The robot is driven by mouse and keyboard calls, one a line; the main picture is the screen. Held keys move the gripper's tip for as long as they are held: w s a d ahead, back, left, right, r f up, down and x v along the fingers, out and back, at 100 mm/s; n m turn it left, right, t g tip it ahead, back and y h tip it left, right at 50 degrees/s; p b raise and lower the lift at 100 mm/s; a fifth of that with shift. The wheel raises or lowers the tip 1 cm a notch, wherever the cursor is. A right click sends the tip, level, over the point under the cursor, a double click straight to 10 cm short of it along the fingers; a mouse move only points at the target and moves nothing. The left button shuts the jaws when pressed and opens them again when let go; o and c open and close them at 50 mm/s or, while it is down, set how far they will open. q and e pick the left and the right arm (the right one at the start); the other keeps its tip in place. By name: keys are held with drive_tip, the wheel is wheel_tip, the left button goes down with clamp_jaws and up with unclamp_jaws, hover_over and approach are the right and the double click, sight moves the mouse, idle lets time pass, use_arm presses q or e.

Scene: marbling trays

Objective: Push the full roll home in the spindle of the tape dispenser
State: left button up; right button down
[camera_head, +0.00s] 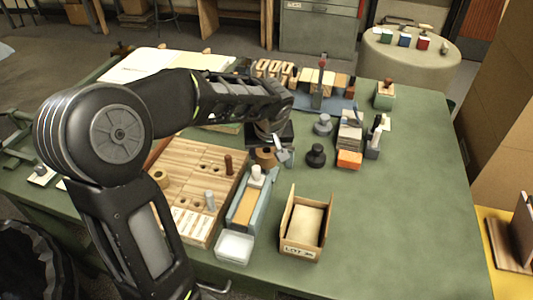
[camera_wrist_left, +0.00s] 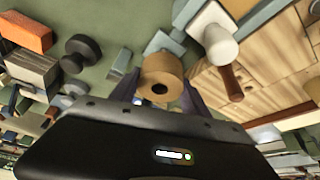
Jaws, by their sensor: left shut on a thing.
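My left gripper (camera_head: 268,143) is shut on a brown tape roll (camera_head: 265,156). In the left wrist view the roll (camera_wrist_left: 162,76) sits between the two fingers, its dark centre hole showing. The blue-grey tape dispenser (camera_head: 236,216) stands on the table just in front of the roll. A white round part (camera_head: 257,172) shows on top of it and also in the left wrist view (camera_wrist_left: 216,42). The held roll is beside this part, apart from it in the wrist view. I cannot tell whether a spindle is hidden behind it. My right gripper is not in view.
A wooden board (camera_head: 185,168) with pegs and a tan roll (camera_head: 160,178) lies left of the dispenser. A black knob (camera_head: 316,155) is to the right.

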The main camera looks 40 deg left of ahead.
sight(267, 172)
use_arm(q)
drive_tip(key=shift+f+b, duration=2.15)
drive_tip(key=shift+f, duration=0.1)
drive_tip(key=o, duration=1.5)
drive_tip(key=v, duration=0.8)
drive_tip(key=shift+f, duration=0.1)
